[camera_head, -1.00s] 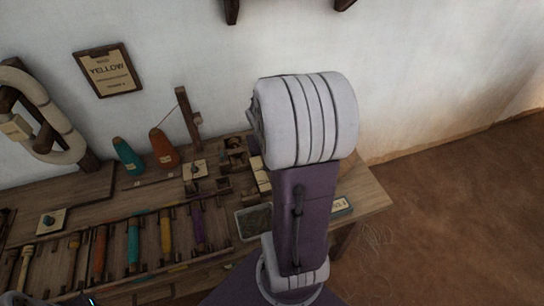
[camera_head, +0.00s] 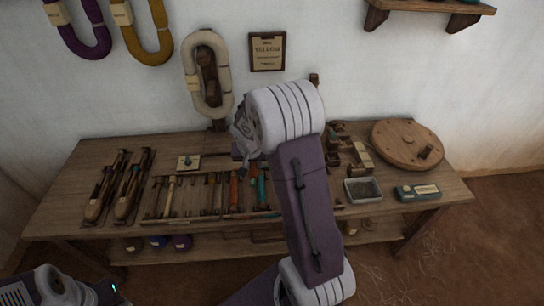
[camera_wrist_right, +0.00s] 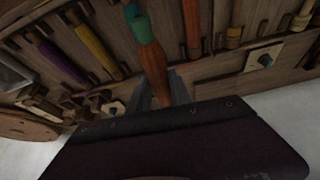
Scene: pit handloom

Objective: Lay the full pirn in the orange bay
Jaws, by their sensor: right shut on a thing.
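In the wrist view, my right gripper (camera_wrist_right: 158,90) is shut on an orange-brown pirn (camera_wrist_right: 153,68) and holds it above the pirn tray. A teal length (camera_wrist_right: 145,30) shows just beyond the held piece; I cannot tell whether it is part of it or lies behind. In the head view, my right gripper (camera_head: 243,142) is above the back of the tray, partly hidden by its wrist. The tray (camera_head: 160,217) has several bays. An orange pirn (camera_head: 234,190) and a teal pirn (camera_head: 262,188) show in neighbouring bays. The left gripper is not visible.
Two wooden shuttles (camera_head: 131,187) lie left of the tray. A grey bin (camera_head: 362,190), a teal box (camera_head: 418,192) and a round wooden disc (camera_head: 407,144) are on the right. A cream hank (camera_head: 190,80) hangs behind. The bench front (camera_head: 60,215) is clear.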

